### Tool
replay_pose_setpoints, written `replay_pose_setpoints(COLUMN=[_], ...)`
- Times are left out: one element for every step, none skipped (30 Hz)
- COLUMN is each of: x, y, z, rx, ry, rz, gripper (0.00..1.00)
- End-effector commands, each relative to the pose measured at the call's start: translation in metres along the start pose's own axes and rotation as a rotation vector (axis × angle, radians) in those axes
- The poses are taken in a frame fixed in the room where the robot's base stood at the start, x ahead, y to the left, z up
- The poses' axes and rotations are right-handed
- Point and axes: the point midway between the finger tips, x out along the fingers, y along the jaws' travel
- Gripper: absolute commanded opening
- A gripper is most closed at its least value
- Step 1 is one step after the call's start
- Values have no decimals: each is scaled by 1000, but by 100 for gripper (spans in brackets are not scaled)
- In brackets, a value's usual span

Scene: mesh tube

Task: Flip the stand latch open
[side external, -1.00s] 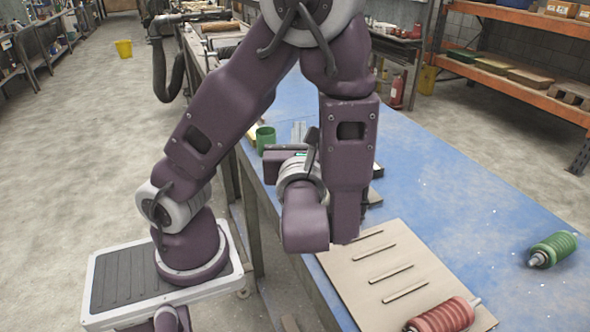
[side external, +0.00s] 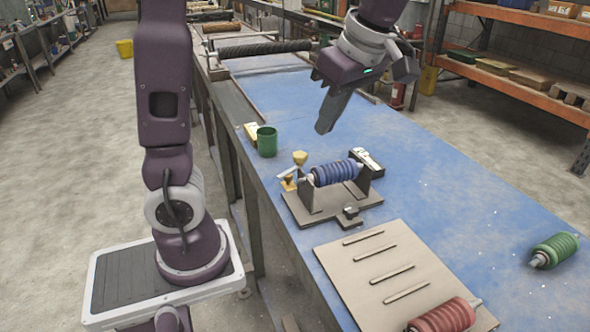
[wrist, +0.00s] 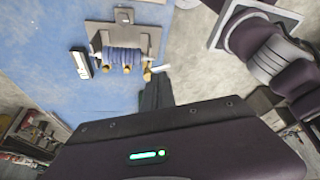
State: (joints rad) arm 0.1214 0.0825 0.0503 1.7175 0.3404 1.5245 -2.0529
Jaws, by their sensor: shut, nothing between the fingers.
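The stand (side external: 318,217) is a dark plate with uprights on the blue bench. A blue ribbed roller (side external: 338,172) lies across it; it also shows in the wrist view (wrist: 124,55). At the roller's left end are a pale lever (side external: 287,173) and a yellow knob (side external: 300,158); the lever appears in the wrist view too (wrist: 160,69). I cannot tell for sure which part is the latch, or its position. My gripper (side external: 324,128) is shut and empty, above and behind the stand, apart from it. Its fingers (wrist: 155,92) point toward the stand's lever end.
A small black-and-white device (side external: 367,159) lies behind the roller. A slotted board (side external: 400,262) with a red roller (side external: 443,317) is in front; a green roller (side external: 553,250) lies right.

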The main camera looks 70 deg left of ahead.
Motion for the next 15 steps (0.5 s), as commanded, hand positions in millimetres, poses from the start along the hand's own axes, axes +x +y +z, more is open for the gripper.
replay_pose_setpoints(x=[7,18,28,35,40,45,48,51,55,60,65,73,80,87,96], y=[2,1,0,1,1,1,1,1,1,1,1,0,0,1,0], z=[4,8,12,15,17,19,19,20,20,20,19,19,19,19,19], rx=[-47,-37,-35,-33,-33,-34,-33,-33,-33,-32,-32,-31,-31,-31,-30], ry=[-15,-10,-9,-8,-9,-9,-8,-9,-8,-7,-7,-6,-5,-5,-5], rz=[-1,-4,-5,-4,-3,-1,-2,-1,-2,-2,-3,-3,-4,-4,-5], gripper=[0,0,0,0,0,0,0,0,0,0,0,0,0,0,0])
